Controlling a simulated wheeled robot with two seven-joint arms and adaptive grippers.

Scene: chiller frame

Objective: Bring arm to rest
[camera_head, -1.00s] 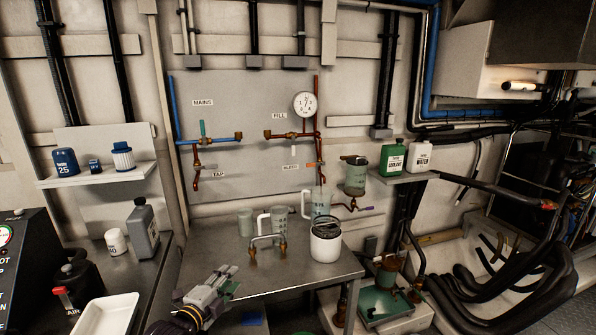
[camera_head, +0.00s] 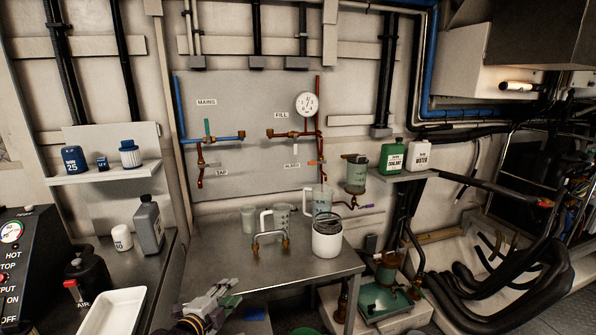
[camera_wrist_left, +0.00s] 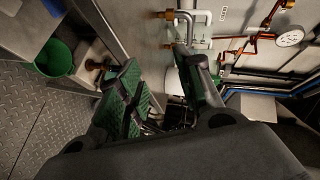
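My left gripper (camera_head: 226,294) is low in the head view, in front of the near edge of the steel bench (camera_head: 215,270). In the left wrist view its two green-padded fingers (camera_wrist_left: 158,72) stand apart with nothing held between them. The gripper is clear of the jugs and the white canister on the bench. My right gripper and arm are not in view.
The bench holds a white canister (camera_head: 327,238), a clear jug (camera_head: 283,218) and a bent pipe with brass ends (camera_head: 270,237). A white tray (camera_head: 112,312) lies at the lower left. A green bucket (camera_wrist_left: 55,58) stands on the floor below.

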